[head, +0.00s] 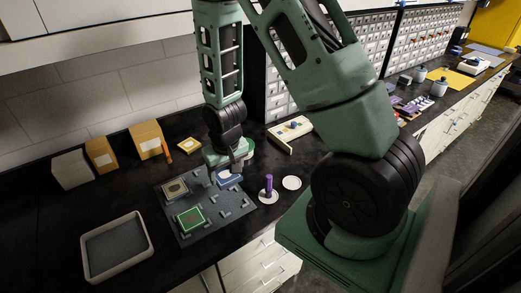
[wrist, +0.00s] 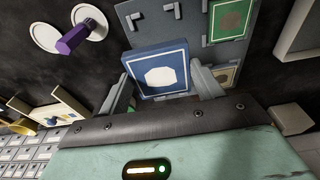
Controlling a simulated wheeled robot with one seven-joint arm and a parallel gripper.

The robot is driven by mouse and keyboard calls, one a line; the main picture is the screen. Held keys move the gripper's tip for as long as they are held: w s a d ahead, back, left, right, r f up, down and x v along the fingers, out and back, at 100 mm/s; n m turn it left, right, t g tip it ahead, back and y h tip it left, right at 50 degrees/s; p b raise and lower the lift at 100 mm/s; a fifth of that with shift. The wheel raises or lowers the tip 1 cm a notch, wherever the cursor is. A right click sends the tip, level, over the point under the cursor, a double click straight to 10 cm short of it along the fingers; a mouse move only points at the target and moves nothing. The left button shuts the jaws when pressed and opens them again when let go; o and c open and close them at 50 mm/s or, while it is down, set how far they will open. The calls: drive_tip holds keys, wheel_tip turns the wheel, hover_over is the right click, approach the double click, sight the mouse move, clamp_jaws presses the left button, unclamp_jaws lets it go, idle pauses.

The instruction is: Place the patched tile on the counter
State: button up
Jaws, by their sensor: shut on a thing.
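The patched tile is a blue square with a pale rim and a white many-sided patch; it fills the middle of the wrist view (wrist: 159,76). It also shows in the head view (head: 229,180), at the far right part of the grey board (head: 215,222). My gripper (wrist: 163,88) is shut on it, with one finger at each side. In the head view my gripper (head: 226,164) partly covers the tile, and I cannot tell whether the tile touches the board. The dark counter (head: 120,205) lies around the board.
A green tile (head: 190,220) and a tan-framed tile (head: 174,189) sit on the board among grey corner brackets. A pale tray (head: 88,273) stands front left. A purple peg (head: 269,183) on a white disc and another white disc (head: 291,183) stand right. Boxes (head: 101,154) line the wall.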

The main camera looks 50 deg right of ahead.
wheel_tip(320, 180, down, 9)
drive_tip(key=shift+s+p, duration=0.1)
drive_tip(key=shift+p, duration=1)
drive_tip(key=shift+f, duration=0.2)
drive_tip(key=shift+f+b, duration=0.4)
drive_tip(key=o, duration=1.1)
drive_tip(key=shift+r, duration=0.1)
drive_tip(key=shift+r, duration=0.1)
